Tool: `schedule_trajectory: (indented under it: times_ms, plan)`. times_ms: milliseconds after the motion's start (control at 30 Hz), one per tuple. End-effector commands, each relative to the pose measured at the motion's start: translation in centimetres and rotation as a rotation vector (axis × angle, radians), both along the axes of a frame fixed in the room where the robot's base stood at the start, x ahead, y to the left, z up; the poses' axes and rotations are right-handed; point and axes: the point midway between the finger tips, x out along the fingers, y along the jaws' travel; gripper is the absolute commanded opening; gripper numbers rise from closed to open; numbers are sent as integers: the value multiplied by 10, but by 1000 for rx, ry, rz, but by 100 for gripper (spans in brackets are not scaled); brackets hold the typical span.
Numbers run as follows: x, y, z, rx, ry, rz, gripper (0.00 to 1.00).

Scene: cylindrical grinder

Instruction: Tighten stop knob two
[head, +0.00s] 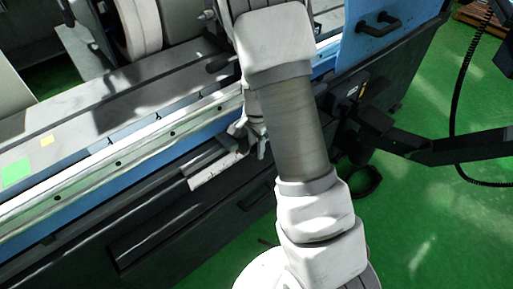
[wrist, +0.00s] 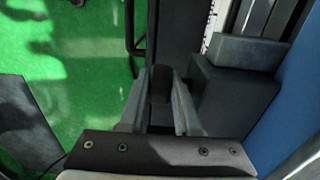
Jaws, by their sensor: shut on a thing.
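A dark knob (wrist: 160,84) sits between my fingertips in the wrist view, at the front of the grinder; I take it for stop knob two, though no label shows. My gripper (wrist: 161,92) is shut on it, with one pale grey finger on each side. In the head view my gripper (head: 258,143) is at the machine's front rail, mostly covered by my arm. The knob cannot be made out there.
A dark block (wrist: 228,98) stands close to the right of the fingers in the wrist view. The grinder's blue front (head: 200,125) runs along the rail. A black arm (head: 440,150) juts out at right. Green floor (head: 440,225) is open beyond it.

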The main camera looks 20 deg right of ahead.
Motion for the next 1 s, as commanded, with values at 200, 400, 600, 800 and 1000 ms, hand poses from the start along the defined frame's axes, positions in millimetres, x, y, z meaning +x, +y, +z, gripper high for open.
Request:
schedule_trajectory:
  times_ms: [200,400,600,800,1000]
  plan:
    - [0,-1,0,7,2,-1,0]
    - [0,-2,0,55,19,-4,0]
    - [1,-4,0,166,58,-6,0]
    - [2,-7,1,333,118,-7,0]
    - [3,-8,1,510,182,-5,0]
